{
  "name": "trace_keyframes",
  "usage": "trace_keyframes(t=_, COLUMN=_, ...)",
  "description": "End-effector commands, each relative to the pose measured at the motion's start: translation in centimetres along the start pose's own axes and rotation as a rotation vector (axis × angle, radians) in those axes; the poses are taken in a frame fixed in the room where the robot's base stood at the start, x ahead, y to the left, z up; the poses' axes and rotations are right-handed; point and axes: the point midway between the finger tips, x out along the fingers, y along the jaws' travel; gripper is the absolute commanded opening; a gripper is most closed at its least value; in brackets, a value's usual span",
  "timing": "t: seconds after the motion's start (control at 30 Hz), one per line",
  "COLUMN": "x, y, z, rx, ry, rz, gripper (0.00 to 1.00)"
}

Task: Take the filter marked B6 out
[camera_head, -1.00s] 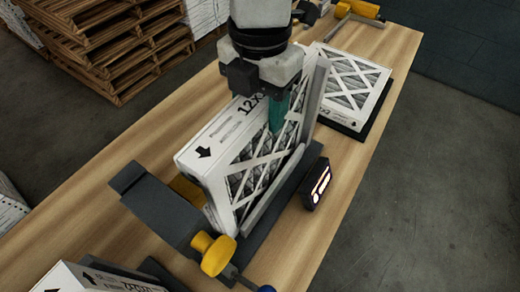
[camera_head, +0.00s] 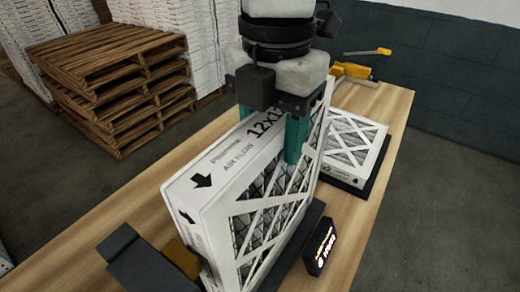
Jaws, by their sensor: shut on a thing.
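My gripper (camera_head: 269,140) is shut on a white-framed pleated filter (camera_head: 262,218), with its teal fingers across the filter's printed top edge. The filter stands upright, and its near face shows white diagonal strips over grey pleats. Its top edge reads "12x12" in part and "AIR FLOW", with a black arrow. I cannot make out a B6 mark. The filter is at the dark grey holder (camera_head: 305,228). Its lower near corner runs to the bottom of the picture, so I cannot tell whether it is fully clear of the holder.
A small dark display (camera_head: 320,247) stands right of the holder. A second filter (camera_head: 350,145) lies flat on a dark base behind. A yellow-handled tool (camera_head: 358,71) is at the table's far end. Wooden pallets (camera_head: 110,85) and white stacks are at the back left.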

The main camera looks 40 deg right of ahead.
Motion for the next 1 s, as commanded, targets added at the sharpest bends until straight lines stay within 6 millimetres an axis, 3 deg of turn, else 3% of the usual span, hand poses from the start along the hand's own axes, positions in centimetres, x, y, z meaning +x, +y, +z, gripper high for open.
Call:
trace_keyframes(t=0.5, x=0.2, y=-9.1, z=0.1, rx=0.003, ry=-0.001, rz=0.002, gripper=0.0)
trace_keyframes(t=1.0, x=0.1, y=-15.4, z=0.0, rx=0.002, ry=0.001, rz=0.002, gripper=0.0)
